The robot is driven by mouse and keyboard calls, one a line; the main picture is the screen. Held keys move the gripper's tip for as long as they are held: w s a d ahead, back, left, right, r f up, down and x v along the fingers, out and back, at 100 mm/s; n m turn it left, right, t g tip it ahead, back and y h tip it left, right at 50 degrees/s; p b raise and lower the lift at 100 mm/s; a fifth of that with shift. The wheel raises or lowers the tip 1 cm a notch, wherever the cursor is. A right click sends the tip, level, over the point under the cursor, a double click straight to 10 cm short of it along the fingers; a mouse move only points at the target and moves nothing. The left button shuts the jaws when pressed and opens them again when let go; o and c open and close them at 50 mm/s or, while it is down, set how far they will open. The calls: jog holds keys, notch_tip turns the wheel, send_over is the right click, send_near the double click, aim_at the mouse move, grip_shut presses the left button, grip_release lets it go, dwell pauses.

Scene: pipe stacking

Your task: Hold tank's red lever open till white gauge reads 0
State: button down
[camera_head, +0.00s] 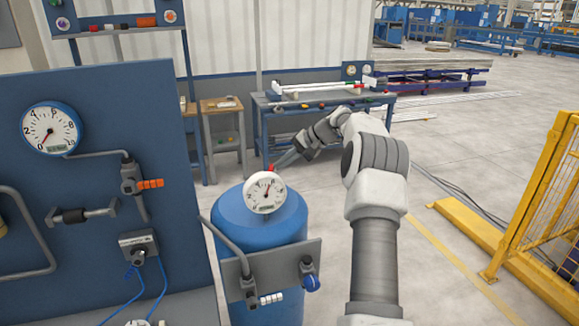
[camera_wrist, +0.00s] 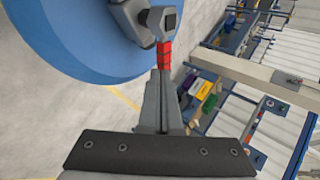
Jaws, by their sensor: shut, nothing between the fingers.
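The blue tank (camera_head: 235,222) stands at the centre of the head view, with a white gauge (camera_head: 264,192) on its upper front. The gauge needle points up and slightly right; its exact reading is too small to tell. The tank's red lever (camera_head: 271,167) shows just behind the gauge top. In the wrist view, the red lever (camera_wrist: 165,56) extends from a grey valve beside the blue tank top. My gripper (camera_wrist: 164,76) is shut and empty, its fingertips at the lever's free end; I cannot tell if they touch. In the head view my gripper (camera_head: 280,168) reaches behind the gauge.
A blue panel (camera_head: 85,90) with another white gauge (camera_head: 50,129) and an orange-handled valve (camera_head: 150,184) stands at left. A plate with valves (camera_head: 275,268) fronts the tank. A workbench (camera_head: 262,105) is behind, a yellow fence (camera_head: 540,200) at right; open floor lies between.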

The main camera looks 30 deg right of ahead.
jog(key=shift+w+a+p, duration=0.3)
jog(key=shift+w+a, duration=0.1)
jog(key=shift+w, duration=0.2)
jog(key=shift+w+a+p, duration=0.3)
jog(key=shift+w+a, duration=0.05)
jog(key=shift+w, duration=0.2)
jog(key=shift+a+f, duration=0.1)
dwell(6.8)
